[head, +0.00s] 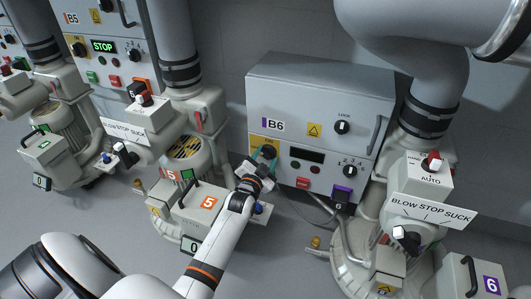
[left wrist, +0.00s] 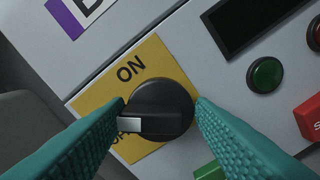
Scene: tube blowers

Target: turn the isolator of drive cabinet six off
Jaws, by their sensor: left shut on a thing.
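Drive cabinet B6 (head: 320,100) is the grey box on the wall at the middle of the head view. Its isolator is a black round knob (left wrist: 165,105) with a raised grip on a yellow plate (left wrist: 88,98). The grip's white mark points at the OFF lettering, which a finger partly covers; ON is clear. My left gripper (left wrist: 160,106) is shut on the knob, one teal finger on either side. In the head view my left gripper (head: 262,160) is at the cabinet's lower left and hides part of the isolator (head: 268,152). My right gripper is not in view.
B6 also carries a dark display (head: 306,155), a red button (head: 303,183) and a lock switch (head: 342,127). Cabinet B5 (head: 105,45) stands to the left with a green STOP display. Blower 6 (head: 420,200) stands at right, blower 5 (head: 190,210) at left.

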